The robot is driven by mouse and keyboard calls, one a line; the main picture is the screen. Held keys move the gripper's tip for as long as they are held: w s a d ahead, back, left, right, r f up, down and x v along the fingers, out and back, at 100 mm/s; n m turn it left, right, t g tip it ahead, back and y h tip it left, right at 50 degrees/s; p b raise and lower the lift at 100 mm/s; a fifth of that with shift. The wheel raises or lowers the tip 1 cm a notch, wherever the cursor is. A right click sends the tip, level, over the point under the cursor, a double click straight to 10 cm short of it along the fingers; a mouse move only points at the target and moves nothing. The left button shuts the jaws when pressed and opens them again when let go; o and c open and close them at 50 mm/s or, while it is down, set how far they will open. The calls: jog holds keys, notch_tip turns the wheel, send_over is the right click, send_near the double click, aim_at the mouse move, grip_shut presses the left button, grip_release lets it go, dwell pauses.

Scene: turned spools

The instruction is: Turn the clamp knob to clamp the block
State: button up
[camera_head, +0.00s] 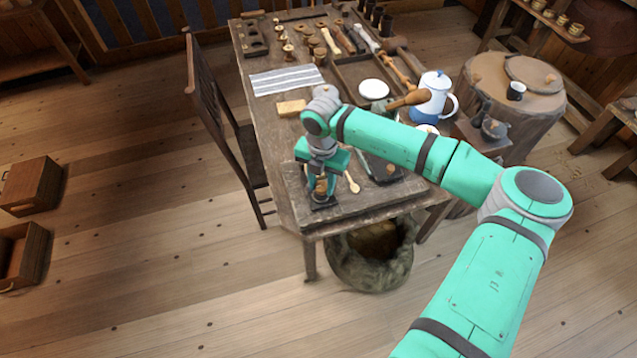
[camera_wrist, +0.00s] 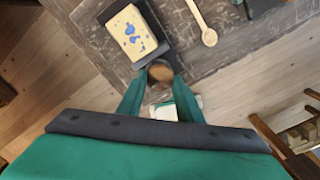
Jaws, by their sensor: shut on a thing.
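In the wrist view, a pale tan block (camera_wrist: 131,36) with blue marks lies in a dark clamp (camera_wrist: 161,47) on the table. The brown round clamp knob (camera_wrist: 160,72) is at the block's lower side. My gripper (camera_wrist: 156,77) is shut on the knob, with one green finger on each side of it. In the head view, my gripper (camera_head: 321,181) points down over the table's near left corner, at the clamp's dark base (camera_head: 325,204). My gripper hides most of the clamp and block there. Whether the jaw presses the block is not clear.
A wooden spoon (camera_wrist: 207,35) lies right of the clamp. On the table (camera_head: 285,200) stand a striped cloth (camera_head: 287,80), a yellowish block (camera_head: 291,108), a blue-white jug (camera_head: 431,95) and many turned pieces. A chair (camera_head: 222,120) stands at the left edge; a stump table (camera_head: 530,110) at right.

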jog(key=shift+w+a+r+m, duration=0.1)
jog(key=shift+w+a+m, duration=0.1)
jog(key=shift+m, duration=0.7)
jog(key=m, duration=0.1)
jog(key=d+m, duration=0.1)
jog(key=m, duration=0.1)
jog(key=shift+s, duration=0.1)
jog(key=shift+m, duration=0.5)
jog(key=shift+s+a, duration=0.1)
jog(key=o, duration=1)
jog(key=shift+o, duration=0.2)
jog(key=shift+a, duration=0.1)
